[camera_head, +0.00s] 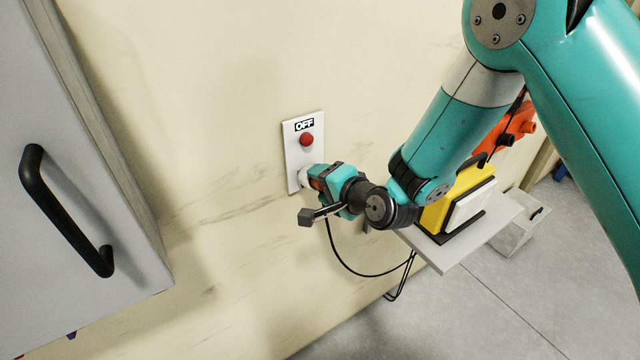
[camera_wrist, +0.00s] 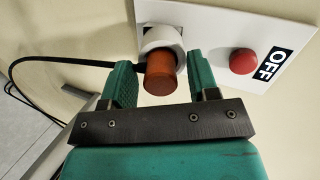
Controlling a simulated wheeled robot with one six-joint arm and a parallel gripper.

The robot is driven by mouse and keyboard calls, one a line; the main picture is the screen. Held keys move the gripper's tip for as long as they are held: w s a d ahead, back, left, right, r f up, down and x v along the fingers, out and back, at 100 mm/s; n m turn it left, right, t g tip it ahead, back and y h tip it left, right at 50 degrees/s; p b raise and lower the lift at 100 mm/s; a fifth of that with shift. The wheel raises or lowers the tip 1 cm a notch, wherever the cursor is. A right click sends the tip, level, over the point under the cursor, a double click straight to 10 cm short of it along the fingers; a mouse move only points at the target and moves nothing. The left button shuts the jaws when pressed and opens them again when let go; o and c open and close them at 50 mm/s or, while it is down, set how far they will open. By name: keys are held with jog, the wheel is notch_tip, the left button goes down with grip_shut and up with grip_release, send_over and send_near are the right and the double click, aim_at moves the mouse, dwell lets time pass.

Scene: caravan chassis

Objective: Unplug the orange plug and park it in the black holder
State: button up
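The orange plug (camera_wrist: 160,74) sits in a round white socket (camera_wrist: 161,38) on a white wall plate (camera_head: 292,155) with a red button (camera_head: 306,140) and an "OFF" label. A black cable runs from the plug; it loops below my gripper in the head view (camera_head: 352,270). My gripper (camera_wrist: 161,82) is at the plug, one green finger on each side, with narrow gaps showing between fingers and plug. In the head view my gripper (camera_head: 319,182) hides most of the plug. I cannot make out the black holder for certain.
A grey cabinet door (camera_head: 70,200) with a black handle (camera_head: 62,215) stands at the left. Right of my gripper, a shelf (camera_head: 455,258) carries a yellow object (camera_head: 437,215) with a white face. An orange item (camera_head: 517,122) is behind my arm. Wall between cabinet and plate is clear.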

jog(key=c, duration=0.8)
jog(key=shift+b+v, duration=1.15)
jog(key=shift+v, duration=1.85)
jog(key=shift+s+a+f, duration=0.1)
jog(key=shift+s+a, duration=0.05)
jog(key=shift+s, duration=0.05)
